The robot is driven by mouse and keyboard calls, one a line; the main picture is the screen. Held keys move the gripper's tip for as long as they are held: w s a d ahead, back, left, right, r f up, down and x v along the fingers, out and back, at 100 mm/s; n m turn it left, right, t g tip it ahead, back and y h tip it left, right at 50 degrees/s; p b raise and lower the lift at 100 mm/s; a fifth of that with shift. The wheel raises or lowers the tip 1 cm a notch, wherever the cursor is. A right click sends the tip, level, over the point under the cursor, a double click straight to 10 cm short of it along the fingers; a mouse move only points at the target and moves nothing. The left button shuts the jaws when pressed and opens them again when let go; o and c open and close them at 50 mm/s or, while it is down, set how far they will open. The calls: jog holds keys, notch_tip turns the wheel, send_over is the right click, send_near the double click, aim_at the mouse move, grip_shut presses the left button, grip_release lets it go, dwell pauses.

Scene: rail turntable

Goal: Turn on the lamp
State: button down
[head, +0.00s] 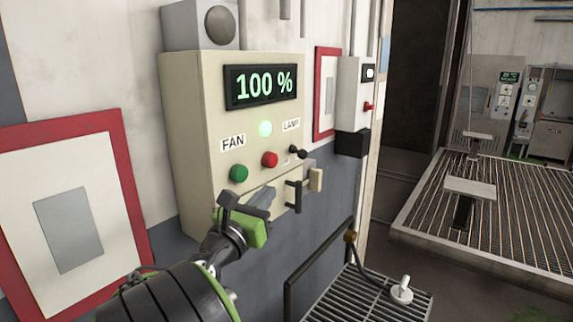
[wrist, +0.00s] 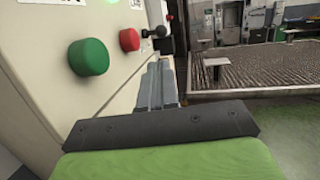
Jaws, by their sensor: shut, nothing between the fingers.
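A beige control box (head: 205,140) on the wall carries FAN and LAMP labels and a display (head: 260,85) reading "100 %". Below the FAN label are a green button (head: 238,173) and a red button (head: 269,159); both show in the wrist view, green (wrist: 88,57) and red (wrist: 129,39). A black lever switch with a round knob (head: 299,152) sits below the LAMP label (head: 291,124); it also shows in the wrist view (wrist: 155,33). My gripper (head: 268,190) is shut and empty, in front of the box's lower part, below the red button. Its grey fingers (wrist: 158,82) point toward the lever side, apart from the knob.
A black handle (head: 294,196) juts out at the box's lower right. A smaller box with a red switch (head: 367,107) hangs further right. A metal grating (head: 345,300) with a railing lies below.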

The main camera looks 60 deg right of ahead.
aim_at(300, 156)
jog(key=d, duration=0.4)
jog(key=d+r+p, duration=0.1)
jog(key=d, duration=0.3)
jog(key=d+r+p, duration=0.1)
jog(key=d, duration=0.3)
jog(key=shift+d+r, duration=0.25)
jog(key=shift+d, duration=0.7)
jog(key=shift+r+p, duration=0.15)
jog(key=shift+p, duration=0.35)
